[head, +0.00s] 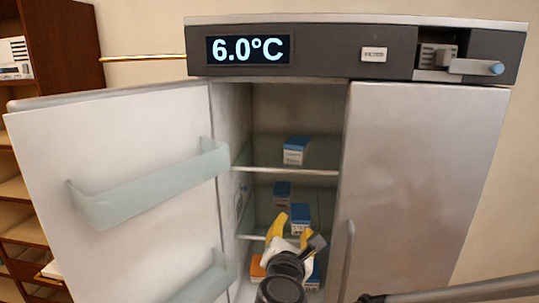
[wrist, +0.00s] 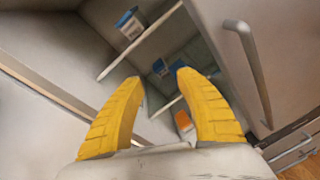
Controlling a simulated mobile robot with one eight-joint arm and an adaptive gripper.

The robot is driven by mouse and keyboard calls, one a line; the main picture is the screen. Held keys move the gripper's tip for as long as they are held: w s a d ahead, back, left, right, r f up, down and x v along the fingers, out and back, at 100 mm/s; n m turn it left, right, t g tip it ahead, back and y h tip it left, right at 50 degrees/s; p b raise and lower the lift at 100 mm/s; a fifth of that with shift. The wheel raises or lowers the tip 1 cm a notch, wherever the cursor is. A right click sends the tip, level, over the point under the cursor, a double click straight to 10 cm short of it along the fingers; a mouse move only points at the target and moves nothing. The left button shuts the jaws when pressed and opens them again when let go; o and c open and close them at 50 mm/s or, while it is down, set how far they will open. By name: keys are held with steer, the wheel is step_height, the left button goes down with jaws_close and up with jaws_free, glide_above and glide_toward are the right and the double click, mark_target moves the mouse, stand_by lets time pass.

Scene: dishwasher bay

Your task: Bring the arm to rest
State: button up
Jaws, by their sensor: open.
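My gripper (head: 288,226) is in front of the open left side of a fridge cabinet (head: 352,31), at the height of the lower shelves. Its two yellow fingers are spread apart with nothing between them. In the wrist view the open gripper (wrist: 158,82) points into the cabinet, and the shelves look tilted. Part of the arm hides some of the lowest boxes in the head view.
The left door (head: 120,150) stands open with clear bins on it; the right door (head: 425,180) is shut. Blue-and-white boxes (head: 295,150) stand on the shelves, and an orange box (head: 257,268) lower down. A wooden shelf unit (head: 60,40) is at the left.

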steer(key=s+d+f+m+g+b, duration=0.6)
steer(key=s+d+f+m+b, duration=0.25)
steer(key=d+f+m, duration=0.55)
steer(key=s+f+m+g+y+b, duration=0.2)
steer(key=s+f+m+b, duration=0.3)
steer(key=s+f+m, duration=0.4)
steer(key=s+m+g, duration=0.1)
steer(key=s+m, duration=0.2)
steer(key=m, duration=0.2)
steer(key=shift+s+a+y, duration=0.3)
steer(key=shift+a+y, duration=0.1)
steer(key=shift+f, duration=0.15)
